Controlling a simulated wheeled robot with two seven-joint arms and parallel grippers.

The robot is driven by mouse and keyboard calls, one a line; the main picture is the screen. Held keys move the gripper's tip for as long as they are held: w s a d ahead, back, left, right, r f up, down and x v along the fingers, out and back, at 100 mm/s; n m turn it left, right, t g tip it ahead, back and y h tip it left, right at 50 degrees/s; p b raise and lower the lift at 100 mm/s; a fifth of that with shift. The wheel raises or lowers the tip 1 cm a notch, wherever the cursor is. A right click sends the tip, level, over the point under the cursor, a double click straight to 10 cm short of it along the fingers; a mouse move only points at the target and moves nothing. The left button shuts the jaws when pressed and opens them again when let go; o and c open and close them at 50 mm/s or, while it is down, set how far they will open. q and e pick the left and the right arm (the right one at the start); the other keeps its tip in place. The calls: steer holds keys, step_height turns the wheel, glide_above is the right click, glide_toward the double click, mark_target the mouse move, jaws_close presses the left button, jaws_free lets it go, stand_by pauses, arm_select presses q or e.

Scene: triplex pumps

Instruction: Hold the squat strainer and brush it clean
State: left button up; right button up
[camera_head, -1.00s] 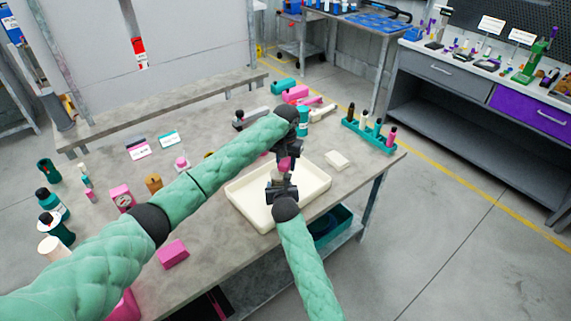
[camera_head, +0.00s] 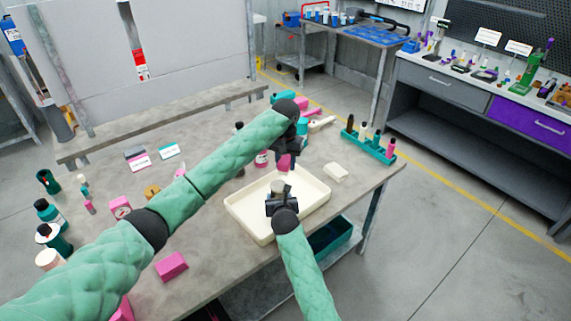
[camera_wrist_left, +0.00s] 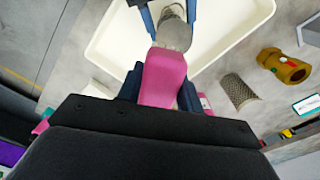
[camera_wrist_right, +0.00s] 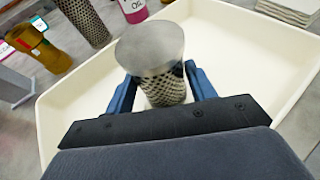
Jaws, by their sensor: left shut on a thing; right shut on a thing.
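My left gripper (camera_head: 288,150) is shut on the pink brush (camera_wrist_left: 163,78), whose pink part also shows below the jaws in the head view (camera_head: 285,162). My right gripper (camera_head: 282,200) is shut on the squat strainer (camera_wrist_right: 160,62), a short mesh cylinder with a plain grey metal end facing the right wrist camera. The strainer is held over the cream tray (camera_head: 252,228). In the head view the brush is above the strainer with a small gap. The bristles are hidden, and the brush does not show in the right wrist view.
A second mesh strainer (camera_wrist_left: 240,92) and a brass fitting (camera_wrist_left: 284,66) are on the table beside the tray. A cream block (camera_head: 335,172) and a teal rack (camera_head: 370,146) are right of the tray. A pink block (camera_head: 171,266) lies near the front edge.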

arm_select(q)
steer(key=shift+r, duration=1.5)
arm_select(e)
steer(key=o, duration=1.1)
